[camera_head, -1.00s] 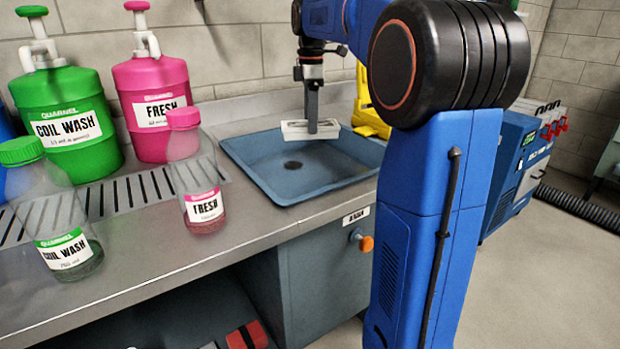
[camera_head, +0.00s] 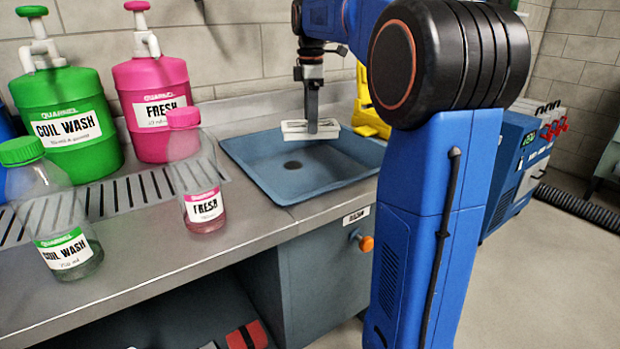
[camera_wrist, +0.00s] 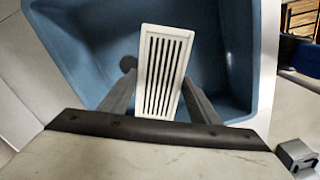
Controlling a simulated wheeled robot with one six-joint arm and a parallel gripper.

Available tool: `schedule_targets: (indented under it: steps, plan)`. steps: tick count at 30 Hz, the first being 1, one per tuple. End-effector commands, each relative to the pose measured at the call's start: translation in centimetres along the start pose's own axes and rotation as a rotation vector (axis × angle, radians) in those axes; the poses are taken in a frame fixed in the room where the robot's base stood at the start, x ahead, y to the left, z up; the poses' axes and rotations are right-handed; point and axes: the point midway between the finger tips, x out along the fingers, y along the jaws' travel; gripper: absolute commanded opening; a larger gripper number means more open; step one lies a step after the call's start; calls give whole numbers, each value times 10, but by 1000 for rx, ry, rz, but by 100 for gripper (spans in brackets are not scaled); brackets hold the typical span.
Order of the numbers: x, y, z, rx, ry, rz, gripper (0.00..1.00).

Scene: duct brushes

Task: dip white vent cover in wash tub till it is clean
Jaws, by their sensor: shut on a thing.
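The white vent cover (camera_head: 310,129) is a flat rectangular block with dark slots on its face, as the wrist view (camera_wrist: 164,70) shows. My gripper (camera_head: 312,118) is shut on it, with one finger along each long side in the wrist view (camera_wrist: 158,95). The cover hangs over the blue wash tub (camera_head: 262,175), which is set into the counter. In the wrist view the tub's blue walls (camera_wrist: 85,70) surround the cover. I cannot make out dirt on the cover, or liquid in the tub. A dark round drain shows on the tub floor.
A green coil wash jug (camera_head: 70,120) and a pink fresh jug (camera_head: 152,105) stand at the back left. Clear coil wash (camera_head: 62,225) and fresh (camera_head: 203,195) bottles stand nearer the front. A yellow object (camera_head: 368,110) is behind the tub. The counter front (camera_head: 200,265) is bare.

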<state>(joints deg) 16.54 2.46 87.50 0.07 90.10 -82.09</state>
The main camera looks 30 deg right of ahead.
Motion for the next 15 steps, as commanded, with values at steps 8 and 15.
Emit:
schedule_targets:
  steps: [8,15]
  plan:
    - [0,0,0,0,0,1,36]
    - [-6,0,0,0,0,1,36]
